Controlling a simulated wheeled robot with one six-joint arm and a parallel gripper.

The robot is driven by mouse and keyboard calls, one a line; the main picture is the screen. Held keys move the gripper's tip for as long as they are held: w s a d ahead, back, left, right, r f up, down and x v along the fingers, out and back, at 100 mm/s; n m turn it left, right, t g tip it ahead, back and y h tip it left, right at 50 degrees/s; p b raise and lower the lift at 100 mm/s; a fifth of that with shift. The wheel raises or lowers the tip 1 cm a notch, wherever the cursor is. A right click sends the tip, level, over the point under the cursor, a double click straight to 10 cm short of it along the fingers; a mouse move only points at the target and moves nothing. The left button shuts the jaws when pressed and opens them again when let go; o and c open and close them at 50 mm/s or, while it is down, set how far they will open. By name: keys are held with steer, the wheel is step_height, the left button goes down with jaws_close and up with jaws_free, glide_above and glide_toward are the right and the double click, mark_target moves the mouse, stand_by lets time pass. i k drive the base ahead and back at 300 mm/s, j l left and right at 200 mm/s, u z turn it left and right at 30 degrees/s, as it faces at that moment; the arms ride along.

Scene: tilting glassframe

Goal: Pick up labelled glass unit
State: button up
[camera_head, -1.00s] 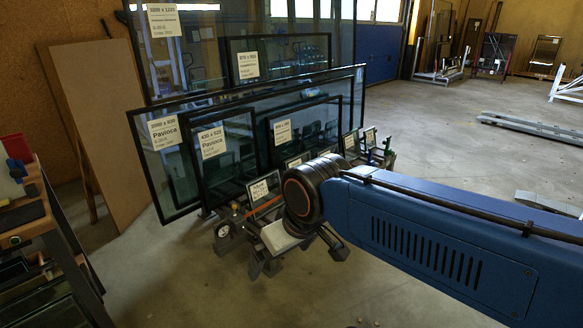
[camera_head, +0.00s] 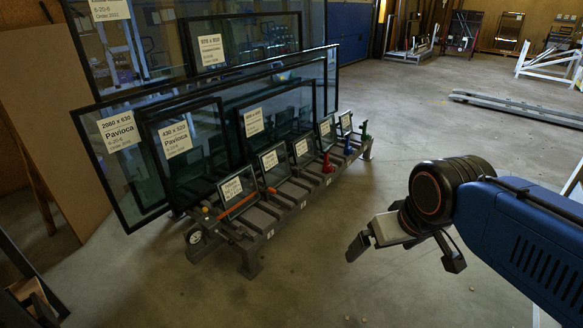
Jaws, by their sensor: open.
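Several framed glass units with white paper labels lean on a low grey rack (camera_head: 278,212). The large wide unit labelled Pavioca (camera_head: 107,186) stands behind a smaller one (camera_head: 190,170). Another mid-size labelled unit (camera_head: 284,128) leans to its right. Small labelled units stand in a row along the rack front, among them one at the left end (camera_head: 237,189), one in the middle (camera_head: 273,162) and one near the right end (camera_head: 326,131). My gripper (camera_head: 405,260) hangs empty over bare floor, right of the rack and apart from it. Its two fingers are spread open.
A brown board (camera_head: 45,130) leans at the left wall, by a dark bench at the lower left. Tall glass stands behind the rack. A long metal beam (camera_head: 515,107) lies on the floor at right. The floor between rack and beam is clear.

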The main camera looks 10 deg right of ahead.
mark_target(274, 165)
steer(key=u, duration=2)
steer(key=l+z, duration=0.1)
steer(key=z, duration=1.85)
steer(key=i+l+u, duration=0.3)
steer(key=i+l, duration=0.25)
steer(key=i, duration=0.2)
steer(key=i+l+u, duration=0.3)
steer(key=i+l, duration=0.4)
steer(key=i+l+u, duration=0.3)
steer(key=i+l, duration=0.3)
steer(key=l, duration=0.25)
